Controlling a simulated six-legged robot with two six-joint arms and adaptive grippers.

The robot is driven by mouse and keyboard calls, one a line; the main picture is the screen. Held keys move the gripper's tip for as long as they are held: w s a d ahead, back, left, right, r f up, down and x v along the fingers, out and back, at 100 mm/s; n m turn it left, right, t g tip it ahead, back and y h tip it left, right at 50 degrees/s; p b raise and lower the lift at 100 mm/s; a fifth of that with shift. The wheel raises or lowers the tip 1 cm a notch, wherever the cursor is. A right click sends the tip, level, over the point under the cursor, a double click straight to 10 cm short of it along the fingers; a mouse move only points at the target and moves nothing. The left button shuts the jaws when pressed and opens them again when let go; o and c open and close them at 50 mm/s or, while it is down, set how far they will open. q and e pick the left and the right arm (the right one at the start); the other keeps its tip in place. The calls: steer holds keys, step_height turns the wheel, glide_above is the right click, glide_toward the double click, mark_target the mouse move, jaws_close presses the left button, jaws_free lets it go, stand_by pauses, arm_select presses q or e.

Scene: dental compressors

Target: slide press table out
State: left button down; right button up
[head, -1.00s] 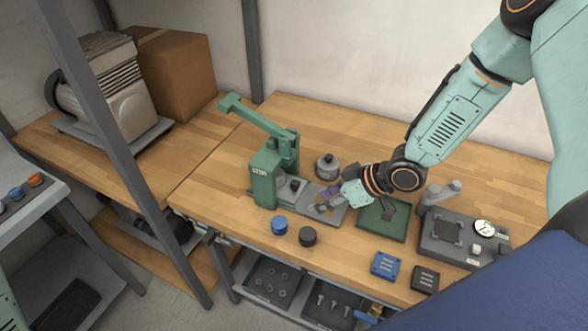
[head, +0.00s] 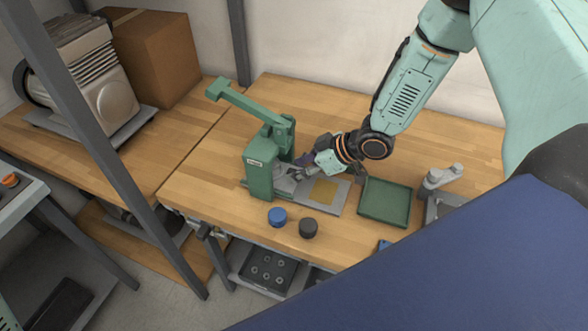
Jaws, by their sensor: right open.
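The green press (head: 260,172) stands on the wooden bench with its long lever raised to the upper left. Its press table (head: 333,206) is a flat grey plate reaching out to the right from the press base, with a yellowish square patch (head: 325,191) on it. My right gripper (head: 296,173) is at the press opening, low over the inner end of the plate. Its jaws are open, with nothing visible held. Whether the fingers touch anything is unclear, and they partly hide the inside of the press. My left gripper is not in view.
A blue round cap (head: 278,217) and a black one (head: 308,228) stand in front of the plate. An empty green tray (head: 385,202) lies to its right, with a grey fixture (head: 440,180) beyond. Bare bench lies behind the press.

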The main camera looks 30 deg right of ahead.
steer(key=shift+w+a+f, duration=0.3)
steer(key=shift+f, duration=0.3)
steer(key=shift+w+a+f, duration=0.1)
steer(key=shift+w+a, duration=0.05)
steer(key=shift+w, duration=0.2)
steer(key=shift+s, duration=0.25)
steer(key=c, duration=0.5)
steer(key=shift+w, duration=0.1)
jaws_close()
